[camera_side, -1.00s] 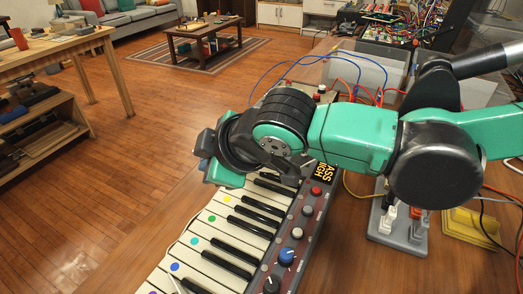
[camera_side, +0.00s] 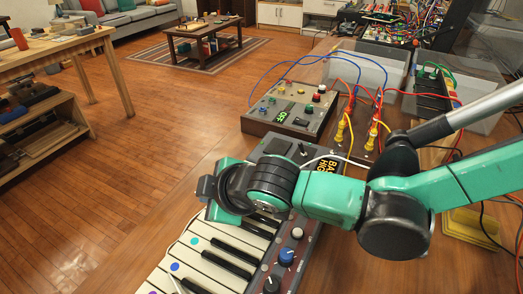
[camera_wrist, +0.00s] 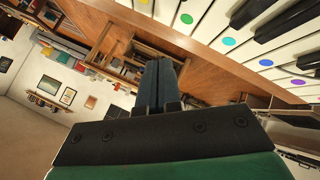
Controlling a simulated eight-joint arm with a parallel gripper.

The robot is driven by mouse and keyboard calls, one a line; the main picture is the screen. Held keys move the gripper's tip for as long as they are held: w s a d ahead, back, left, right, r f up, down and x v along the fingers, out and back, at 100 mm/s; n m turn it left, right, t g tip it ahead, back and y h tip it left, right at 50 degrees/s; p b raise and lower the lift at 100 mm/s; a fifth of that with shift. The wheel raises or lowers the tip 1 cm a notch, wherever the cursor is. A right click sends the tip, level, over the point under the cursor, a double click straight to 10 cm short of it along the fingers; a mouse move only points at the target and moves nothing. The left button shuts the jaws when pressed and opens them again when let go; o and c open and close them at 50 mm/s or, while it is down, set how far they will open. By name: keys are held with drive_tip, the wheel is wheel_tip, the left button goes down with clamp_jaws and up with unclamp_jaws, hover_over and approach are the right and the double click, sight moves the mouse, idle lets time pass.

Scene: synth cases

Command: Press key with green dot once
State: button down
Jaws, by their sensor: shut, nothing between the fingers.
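The keyboard (camera_side: 213,262) lies on the wooden surface with colored dots on its white keys. In the wrist view a green dot (camera_wrist: 186,18) is at the top. A teal dot (camera_wrist: 228,41), a blue dot (camera_wrist: 266,62) and a purple dot (camera_wrist: 297,82) follow to its right. In the side view the teal dot (camera_side: 194,241) and blue dot (camera_side: 175,267) show; my gripper hides the green-dot key's dot. My gripper (camera_wrist: 160,66) is shut and empty, its dark fingers below the green dot in the wrist picture. Contact with a key cannot be told.
A control box (camera_side: 290,112) with knobs and cables stands behind the keyboard. Clear bins (camera_side: 362,75) and a yellow tray (camera_side: 468,228) are to the right. Knobs, including a blue one (camera_side: 286,256), line the keyboard's right side. Black keys rise between the white ones.

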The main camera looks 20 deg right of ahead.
drive_tip(key=shift+f, duration=1.5)
idle(0.9)
drive_tip(key=shift+f, duration=0.4)
drive_tip(key=shift+f, duration=0.55)
idle(0.6)
drive_tip(key=shift+r, duration=1)
drive_tip(key=shift+r, duration=0.1)
drive_tip(key=shift+r, duration=2.4)
